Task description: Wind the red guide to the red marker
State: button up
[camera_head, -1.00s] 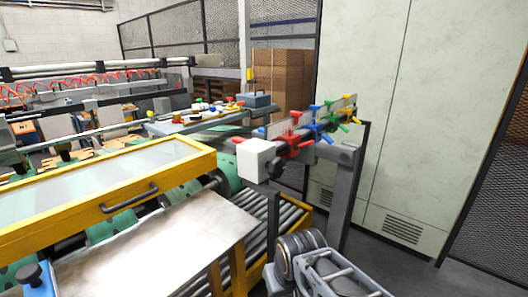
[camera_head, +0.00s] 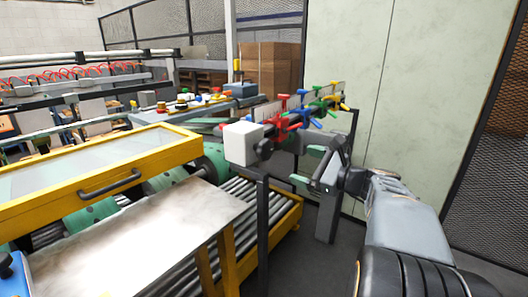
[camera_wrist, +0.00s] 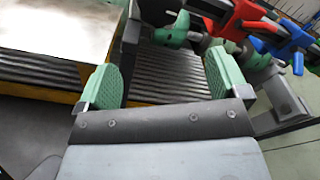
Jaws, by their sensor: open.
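The red guide (camera_head: 280,127) sits on a rail beside the white end block (camera_head: 242,143), nearest to it in a row of coloured guides. It also shows at the top of the wrist view (camera_wrist: 207,12), partly cut off by the frame edge. My gripper (camera_head: 308,166) is in front of and below the rail, apart from the guides. In the wrist view its green-padded fingers (camera_wrist: 163,80) are spread, with nothing between them. I cannot make out the red marker for certain.
A blue guide (camera_head: 301,118) sits close beside the red one, with green and yellow guides beyond. A grey post (camera_head: 330,215) carries the rail. The roller bed (camera_head: 235,205) and metal sheet (camera_head: 130,235) lie left of my gripper. A pale cabinet (camera_head: 375,80) stands behind.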

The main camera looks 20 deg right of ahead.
aim_at(269, 151)
jog(key=shift+m, duration=0.4)
jog(key=x, duration=0.4)
jog(key=r+p+x, duration=0.1)
jog(key=x, duration=0.9)
jog(key=shift+s+a+r+p, duration=0.15)
jog(key=shift+a+p, duration=0.05)
jog(key=shift+p, duration=0.1)
jog(key=c, duration=0.9)
jog(key=shift+m+p, duration=0.3)
jog(key=m+p, duration=0.4)
jog(key=shift+r+m, duration=0.2)
jog(key=shift+m, duration=0.1)
jog(key=shift+f+m+p, duration=0.15)
jog(key=shift+m+p, duration=1.65)
jog(key=shift+m, duration=0.3)
